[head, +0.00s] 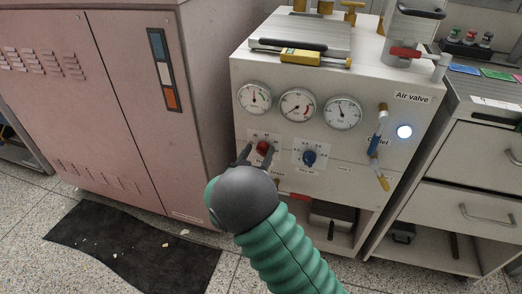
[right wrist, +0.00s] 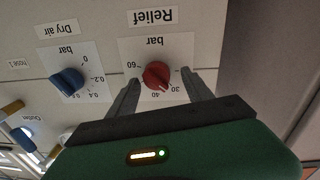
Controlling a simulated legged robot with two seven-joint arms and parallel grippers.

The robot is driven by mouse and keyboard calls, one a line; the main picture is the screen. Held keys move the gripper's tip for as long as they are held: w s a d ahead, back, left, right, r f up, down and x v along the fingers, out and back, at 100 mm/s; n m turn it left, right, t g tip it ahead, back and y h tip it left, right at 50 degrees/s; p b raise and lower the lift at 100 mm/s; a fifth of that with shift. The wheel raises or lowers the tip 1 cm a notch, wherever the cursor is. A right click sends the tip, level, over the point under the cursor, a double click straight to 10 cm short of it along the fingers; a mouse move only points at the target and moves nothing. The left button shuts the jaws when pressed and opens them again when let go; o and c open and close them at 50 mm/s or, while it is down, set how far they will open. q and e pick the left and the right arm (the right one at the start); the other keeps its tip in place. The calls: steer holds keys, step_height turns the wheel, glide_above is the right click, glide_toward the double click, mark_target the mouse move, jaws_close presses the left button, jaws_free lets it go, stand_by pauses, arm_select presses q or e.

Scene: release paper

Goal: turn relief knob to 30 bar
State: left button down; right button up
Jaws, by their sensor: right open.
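The red relief knob (head: 263,147) is on the front of the white panel, under the left gauge. In the right wrist view the knob (right wrist: 156,75) shows upside down below the "Relief bar" label (right wrist: 154,20), with 60, 40 and 30 marks around it. I cannot tell its exact setting. My right gripper (head: 256,156) is open in front of the panel, with one finger on each side of the knob. In the right wrist view the fingers of my right gripper (right wrist: 159,82) stand apart from the knob. My left gripper is not in view.
A blue dry air knob (head: 309,157) is just right of the relief knob. Three gauges, the middle one a dial (head: 298,105), sit above. A blue and yellow outlet handle (head: 379,145) and a lit button (head: 404,132) are farther right. A pink cabinet (head: 130,100) stands left.

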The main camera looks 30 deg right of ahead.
steer(key=shift+a, duration=0.1)
steer(key=shift+c, duration=1.9)
steer(key=shift+d+f, duration=0.15)
steer(key=shift+d, duration=0.4)
steer(key=c, duration=0.5)
jaws_close()
steer(key=shift+a+m, duration=0.15)
steer(key=shift+m, duration=0.65)
steer(key=o, duration=0.9)
jaws_free()
